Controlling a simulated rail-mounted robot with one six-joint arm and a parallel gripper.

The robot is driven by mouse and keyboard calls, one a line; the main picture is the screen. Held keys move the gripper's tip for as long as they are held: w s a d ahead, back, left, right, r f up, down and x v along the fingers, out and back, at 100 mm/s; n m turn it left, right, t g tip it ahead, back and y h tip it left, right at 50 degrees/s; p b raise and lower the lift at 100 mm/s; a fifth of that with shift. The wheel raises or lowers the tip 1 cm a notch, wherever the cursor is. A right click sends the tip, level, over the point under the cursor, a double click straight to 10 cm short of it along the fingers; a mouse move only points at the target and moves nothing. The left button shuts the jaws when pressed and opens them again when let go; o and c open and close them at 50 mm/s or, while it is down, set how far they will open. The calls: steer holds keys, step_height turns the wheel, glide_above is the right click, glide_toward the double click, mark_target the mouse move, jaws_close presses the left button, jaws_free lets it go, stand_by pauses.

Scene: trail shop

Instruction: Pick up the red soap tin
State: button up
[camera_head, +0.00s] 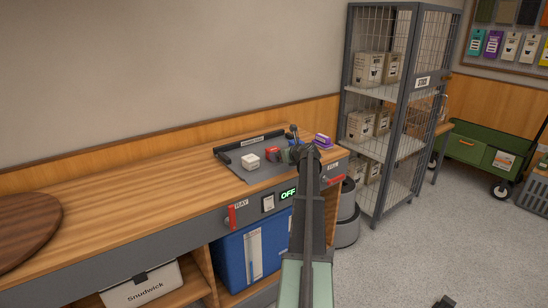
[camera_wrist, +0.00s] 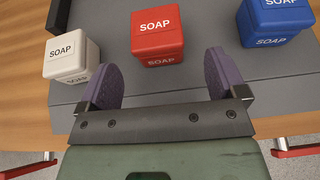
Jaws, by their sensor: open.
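The red soap tin (camera_wrist: 157,30) sits on a grey mat (camera_wrist: 117,55), lid up with SOAP lettering, in the wrist view's upper middle. My gripper (camera_wrist: 160,75) is open and empty. Its two purple fingers point toward the tin, one to each side, with the tin just beyond the fingertips. In the head view the red tin (camera_head: 272,153) shows small on the counter, left of my gripper (camera_head: 290,155), whose fingers are hard to make out there.
A white soap tin (camera_wrist: 71,58) stands left of the red one and a blue soap tin (camera_wrist: 273,20) stands right. The wooden counter (camera_head: 130,185) is clear toward the left, up to a round brown board (camera_head: 25,225).

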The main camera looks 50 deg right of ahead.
steer(key=b+x, duration=0.1)
steer(key=x, duration=0.3)
steer(key=shift+w+f, duration=0.15)
steer(key=shift+w, duration=0.05)
steer(key=c, duration=1)
steer(key=shift+c, duration=0.2)
steer(key=shift+r, duration=0.25)
step_height(320, 180, up, 20)
steer(key=p, duration=2)
steer(key=shift+f, duration=0.15)
